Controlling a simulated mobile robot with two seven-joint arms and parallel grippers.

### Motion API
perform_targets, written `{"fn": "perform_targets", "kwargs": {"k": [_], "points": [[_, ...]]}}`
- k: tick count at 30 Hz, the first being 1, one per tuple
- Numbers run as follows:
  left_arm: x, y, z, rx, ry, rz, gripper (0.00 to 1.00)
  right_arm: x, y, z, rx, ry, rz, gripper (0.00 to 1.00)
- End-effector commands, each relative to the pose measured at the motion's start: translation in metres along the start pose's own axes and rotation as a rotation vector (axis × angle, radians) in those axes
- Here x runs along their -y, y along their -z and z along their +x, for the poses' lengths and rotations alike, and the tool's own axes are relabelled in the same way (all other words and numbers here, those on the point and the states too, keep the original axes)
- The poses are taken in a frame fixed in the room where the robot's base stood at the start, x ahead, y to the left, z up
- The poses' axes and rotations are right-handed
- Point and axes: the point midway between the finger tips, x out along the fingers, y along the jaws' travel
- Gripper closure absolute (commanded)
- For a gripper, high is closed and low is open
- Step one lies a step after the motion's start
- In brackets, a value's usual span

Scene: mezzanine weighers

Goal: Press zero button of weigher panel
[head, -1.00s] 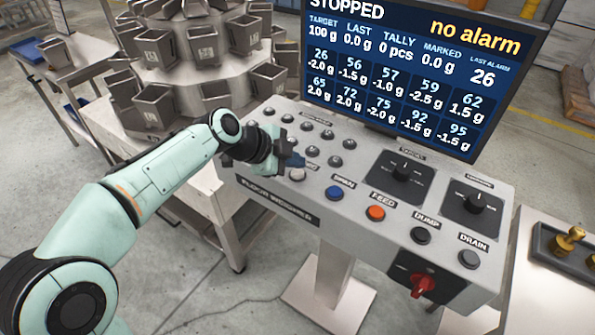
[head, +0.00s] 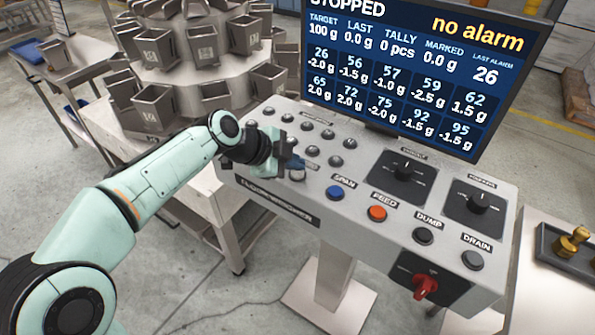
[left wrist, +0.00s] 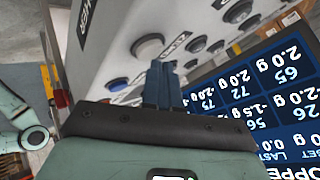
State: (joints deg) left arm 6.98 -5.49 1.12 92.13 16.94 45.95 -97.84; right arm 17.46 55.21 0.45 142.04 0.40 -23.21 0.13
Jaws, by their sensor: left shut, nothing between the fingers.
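The weigher panel (head: 330,205) is a grey sloped box lettered along its front. A pale round button (head: 297,175) sits left of the blue SPAN button (head: 334,192). Its label is mostly hidden by my fingers, so I cannot read it as zero. My left gripper (head: 296,161) is shut and empty, with its tips just above and behind that button. In the left wrist view the blue-grey fingers (left wrist: 163,72) point at the panel, near a large pale button (left wrist: 148,46). Contact cannot be told. My right gripper is not in view.
A dark screen (head: 405,75) reading STOPPED and "no alarm" rises behind the panel. The front row continues with the orange FEED button (head: 377,213), DUMP and DRAIN. Several small grey buttons and two black dials (head: 405,178) lie behind. A red switch (head: 425,286) sticks out in front.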

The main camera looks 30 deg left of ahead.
Motion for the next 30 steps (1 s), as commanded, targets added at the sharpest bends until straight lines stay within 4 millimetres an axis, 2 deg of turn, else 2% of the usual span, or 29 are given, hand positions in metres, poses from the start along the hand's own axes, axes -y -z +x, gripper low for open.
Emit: {"fn": "perform_targets", "kwargs": {"k": [30], "points": [[-0.005, -0.005, 0.007, 0.001, -0.001, 0.000, 1.00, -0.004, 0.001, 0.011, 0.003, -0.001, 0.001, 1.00]]}}
